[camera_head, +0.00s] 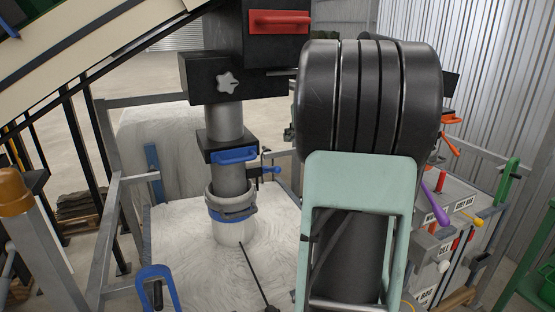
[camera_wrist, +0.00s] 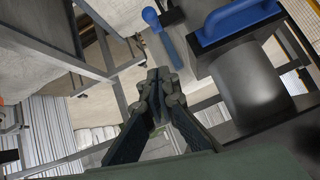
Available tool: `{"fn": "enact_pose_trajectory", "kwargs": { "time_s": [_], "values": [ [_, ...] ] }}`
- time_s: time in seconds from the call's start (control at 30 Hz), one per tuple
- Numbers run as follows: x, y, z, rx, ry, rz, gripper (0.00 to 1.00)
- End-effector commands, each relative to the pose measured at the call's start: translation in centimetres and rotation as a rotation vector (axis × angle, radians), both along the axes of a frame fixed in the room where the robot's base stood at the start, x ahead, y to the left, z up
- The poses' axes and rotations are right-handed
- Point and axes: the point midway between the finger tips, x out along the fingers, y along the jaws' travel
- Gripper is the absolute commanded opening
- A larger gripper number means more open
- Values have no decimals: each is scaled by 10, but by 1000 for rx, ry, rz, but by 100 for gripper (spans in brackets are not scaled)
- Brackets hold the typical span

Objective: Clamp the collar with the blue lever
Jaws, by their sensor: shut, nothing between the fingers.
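The blue lever (camera_head: 270,170) sticks out to the right of the vertical pipe (camera_head: 229,181), just below a black block with a blue handle (camera_head: 234,156). A grey collar (camera_head: 231,201) with a blue band goes around the pipe's lower end, above a white bag. The wrist view shows the blue lever (camera_wrist: 163,38) with its rounded end at the upper left, and the large blue handle (camera_wrist: 238,20) to its right. My gripper (camera_wrist: 157,80) is shut and empty, its tips just below the lever in the picture. I cannot tell if they touch. It is not visible in the head view.
A red handle (camera_head: 279,21) and a star-shaped knob (camera_head: 228,84) sit higher on the pipe assembly. Grey frame rails (camera_head: 110,208) stand at the left. A box with purple and yellow levers (camera_head: 434,204) stands at the right. My arm covers the centre right of the head view.

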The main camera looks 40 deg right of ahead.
Motion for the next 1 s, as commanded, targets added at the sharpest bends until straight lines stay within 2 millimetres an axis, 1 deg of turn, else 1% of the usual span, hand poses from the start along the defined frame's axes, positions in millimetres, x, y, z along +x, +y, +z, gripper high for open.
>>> {"fn": "enact_pose_trajectory", "kwargs": {
  "time_s": [0.17,0.27,0.37,0.6,0.73,0.8,1.0],
  "values": [
    [3,0,-3,1,2,0,0],
    [11,-2,-10,1,3,1,0],
    [24,-4,-21,2,4,2,0],
    [61,-10,-52,3,4,1,0],
    [78,-13,-67,2,3,1,0],
    [70,-10,-78,2,3,-2,0],
    [62,-3,-96,1,2,-1,0]
  ]
}}
